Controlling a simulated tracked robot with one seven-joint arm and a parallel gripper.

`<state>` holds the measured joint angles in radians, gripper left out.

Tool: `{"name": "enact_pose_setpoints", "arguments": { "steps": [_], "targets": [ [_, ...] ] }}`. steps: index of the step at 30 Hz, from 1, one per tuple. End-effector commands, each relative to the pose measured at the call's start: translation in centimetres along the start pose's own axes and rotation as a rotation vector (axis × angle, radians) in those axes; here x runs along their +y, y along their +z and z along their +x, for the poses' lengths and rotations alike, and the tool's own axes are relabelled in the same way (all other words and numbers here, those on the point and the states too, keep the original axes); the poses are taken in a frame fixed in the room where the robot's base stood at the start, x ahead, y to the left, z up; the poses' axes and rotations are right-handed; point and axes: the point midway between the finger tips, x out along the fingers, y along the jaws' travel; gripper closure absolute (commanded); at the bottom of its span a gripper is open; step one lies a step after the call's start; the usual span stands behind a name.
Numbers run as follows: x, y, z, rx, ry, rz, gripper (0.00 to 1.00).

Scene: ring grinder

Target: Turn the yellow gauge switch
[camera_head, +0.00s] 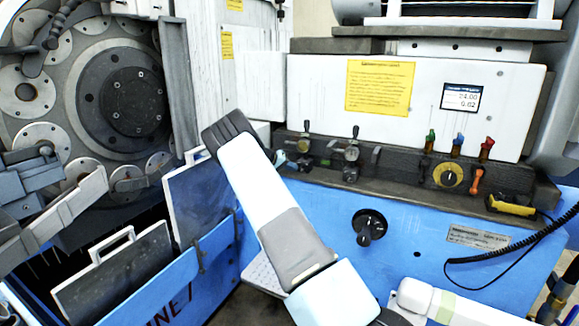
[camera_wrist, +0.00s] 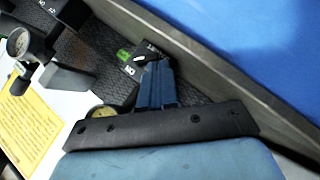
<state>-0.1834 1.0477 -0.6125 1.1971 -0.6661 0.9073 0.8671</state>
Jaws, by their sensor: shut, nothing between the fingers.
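In the wrist view my gripper (camera_wrist: 155,65) is shut and empty, its blue fingers together beside a small black switch (camera_wrist: 132,68) with ON lettering and a green patch. I cannot tell whether they touch. A round gauge (camera_wrist: 100,112) with a yellowish face is partly hidden behind the gripper body. Another gauge (camera_wrist: 18,42) stands at the left. In the head view, small gauge fittings (camera_head: 352,152) sit on the dark ledge, and a yellow-ringed dial (camera_head: 448,175) is farther right. My arm hides most of the gripper there.
A yellow notice (camera_head: 380,88) and a small display (camera_head: 461,97) are on the white panel above the ledge (camera_head: 400,175). Green, blue and red levers (camera_head: 458,145) stand at right. The blue machine front (camera_head: 415,225) lies below; grinding wheels (camera_head: 120,100) are at left.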

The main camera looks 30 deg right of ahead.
Motion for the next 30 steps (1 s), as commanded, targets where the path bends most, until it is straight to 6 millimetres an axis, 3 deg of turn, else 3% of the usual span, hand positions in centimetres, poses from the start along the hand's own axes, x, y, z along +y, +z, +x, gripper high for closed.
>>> {"name": "enact_pose_setpoints", "arguments": {
  "steps": [30],
  "targets": [
    [-0.39, 0.27, 0.09, 0.001, 0.090, -0.091, 1.00]
  ]
}}
